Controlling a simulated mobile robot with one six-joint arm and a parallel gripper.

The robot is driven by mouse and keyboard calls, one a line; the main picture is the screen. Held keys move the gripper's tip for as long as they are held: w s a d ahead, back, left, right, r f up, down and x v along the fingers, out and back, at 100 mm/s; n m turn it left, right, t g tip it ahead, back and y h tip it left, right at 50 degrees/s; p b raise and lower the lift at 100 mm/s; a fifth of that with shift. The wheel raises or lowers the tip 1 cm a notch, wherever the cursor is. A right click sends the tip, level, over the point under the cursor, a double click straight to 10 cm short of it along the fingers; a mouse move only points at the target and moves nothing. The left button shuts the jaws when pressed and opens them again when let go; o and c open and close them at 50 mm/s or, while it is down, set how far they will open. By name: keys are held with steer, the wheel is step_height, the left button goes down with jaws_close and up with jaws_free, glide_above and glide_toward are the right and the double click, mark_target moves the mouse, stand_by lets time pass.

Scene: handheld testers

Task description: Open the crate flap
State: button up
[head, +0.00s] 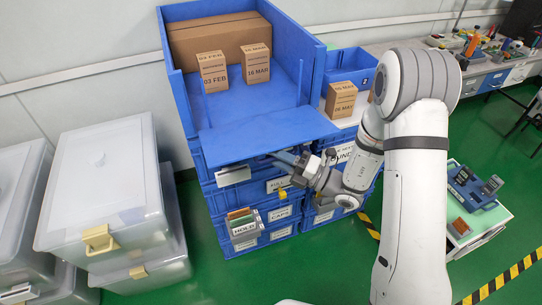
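The blue crate (177,72) stands on top of a stack of blue crates, with its front side open. Its blue flap (262,138) hangs outward from the front at a tilt, leaving the inside in view. My gripper (285,160) is at the flap's lower front edge, right of its middle. The fingers are small and partly hidden by the flap, so I cannot tell whether they grip it or only touch it. Inside the crate are a small 03 FEB box (212,72), a 16 MAR box (256,63) and a larger brown carton (218,37) behind them.
Labelled blue crates (283,213) stand below, with a HOLD holder (243,228) on their front. Clear lidded bins (105,190) stand at left. A 06 MAY box (341,101) sits right of the crate. A cart (480,215) stands at right. Green floor is free in front.

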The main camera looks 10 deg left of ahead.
steer(key=v, duration=0.7)
steer(key=shift+d, duration=0.25)
